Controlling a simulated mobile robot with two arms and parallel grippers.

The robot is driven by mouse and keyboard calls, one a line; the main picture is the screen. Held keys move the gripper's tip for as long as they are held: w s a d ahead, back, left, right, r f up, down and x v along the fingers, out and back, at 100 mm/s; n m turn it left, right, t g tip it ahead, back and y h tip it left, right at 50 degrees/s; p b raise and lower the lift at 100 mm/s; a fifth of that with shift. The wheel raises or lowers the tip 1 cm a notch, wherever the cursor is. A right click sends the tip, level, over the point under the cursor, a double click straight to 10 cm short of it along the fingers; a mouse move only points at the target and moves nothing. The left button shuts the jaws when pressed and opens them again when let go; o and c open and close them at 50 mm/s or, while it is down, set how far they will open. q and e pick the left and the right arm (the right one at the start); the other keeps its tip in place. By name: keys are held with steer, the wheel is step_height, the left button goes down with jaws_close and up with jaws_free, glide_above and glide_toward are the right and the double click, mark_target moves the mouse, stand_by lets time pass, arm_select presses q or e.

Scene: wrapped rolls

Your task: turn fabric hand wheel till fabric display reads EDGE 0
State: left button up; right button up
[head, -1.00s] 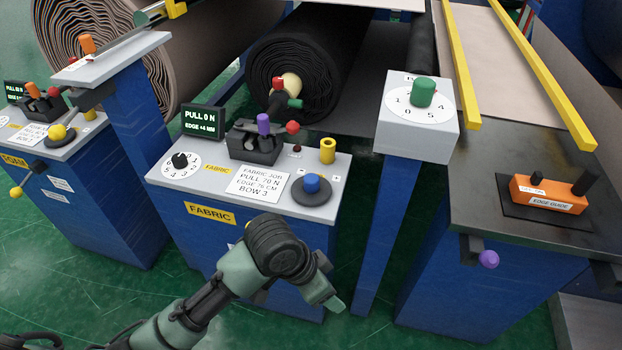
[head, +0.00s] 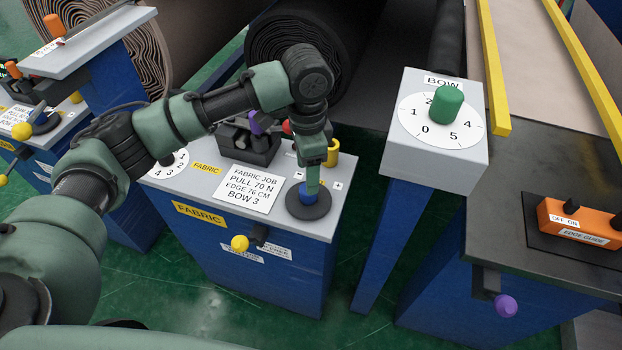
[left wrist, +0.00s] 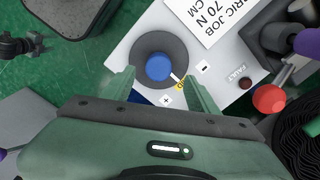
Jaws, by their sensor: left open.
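The fabric hand wheel, a dark disc (head: 310,209) with a blue knob (head: 306,197), sits at the right of the grey FABRIC console top (head: 273,222). The wheel also shows in the left wrist view (left wrist: 143,49), with plus and minus marks beside it. My left gripper (head: 313,186) points down over the wheel. In the left wrist view its open fingers (left wrist: 161,84) are spread to either side of the blue knob (left wrist: 158,67); whether they touch it, I cannot tell. The fabric display is hidden behind my left arm. My right gripper is out of view.
A yellow knob (head: 240,243) juts from the console front. The BOW stand with its green knob (head: 446,104) is at the right. A red ball (left wrist: 271,99) is near my gripper.

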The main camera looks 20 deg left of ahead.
arm_select(q)
steer(key=f, duration=0.4)
steer(key=shift+s+f, duration=0.15)
steer(key=shift+s, duration=0.1)
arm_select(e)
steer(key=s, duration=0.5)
arm_select(q)
steer(key=shift+w+f, duration=0.1)
steer(key=shift+f, duration=1)
steer(key=c, duration=1)
jaws_close()
steer(key=shift+r+p, duration=0.15)
steer(key=shift+p, duration=0.4)
steer(key=n+p, duration=0.9)
steer(key=p, duration=0.6)
steer(key=shift+d+r, duration=0.1)
steer(key=shift+r, duration=0.05)
steer(key=shift+n+p, duration=1.4)
steer(key=shift+p, duration=0.05)
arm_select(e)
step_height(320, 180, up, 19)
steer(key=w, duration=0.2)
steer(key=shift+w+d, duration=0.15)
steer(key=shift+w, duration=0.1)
arm_select(q)
steer(key=shift+w+f, duration=0.1)
steer(key=shift+f, duration=0.1)
